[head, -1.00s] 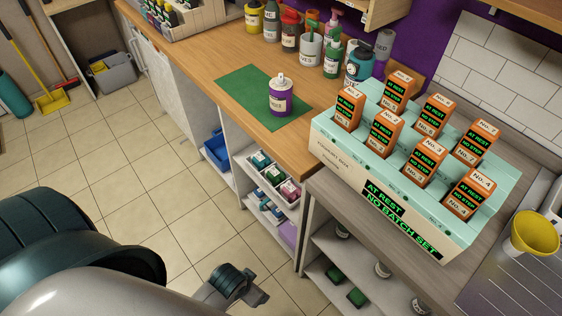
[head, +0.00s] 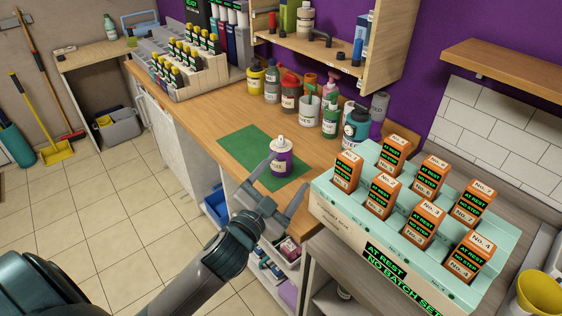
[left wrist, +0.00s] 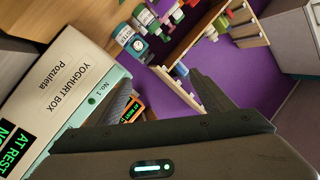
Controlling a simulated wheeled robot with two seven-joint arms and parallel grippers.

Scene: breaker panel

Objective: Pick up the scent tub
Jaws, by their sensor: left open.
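A purple tub (head: 281,160) with a white top and a pale label stands upright on the green mat (head: 238,144) on the wooden counter. Its lettering is too small to read surely; it may be the scent tub. My left gripper (head: 283,186) is open and empty, in front of the tub and nearer the camera, with fingers pointing toward the counter. One finger overlaps the tub's left edge in the picture; I cannot tell whether they touch. In the left wrist view I see my dark fingers but not this tub. My right gripper is not in view.
The mint yoghurt box (head: 335,222) with several orange blocks stands right of the gripper; it also shows in the left wrist view (left wrist: 62,75). Several bottles (head: 289,88) line the counter's back. A wall shelf (head: 318,52) hangs above. The mat's left part is clear.

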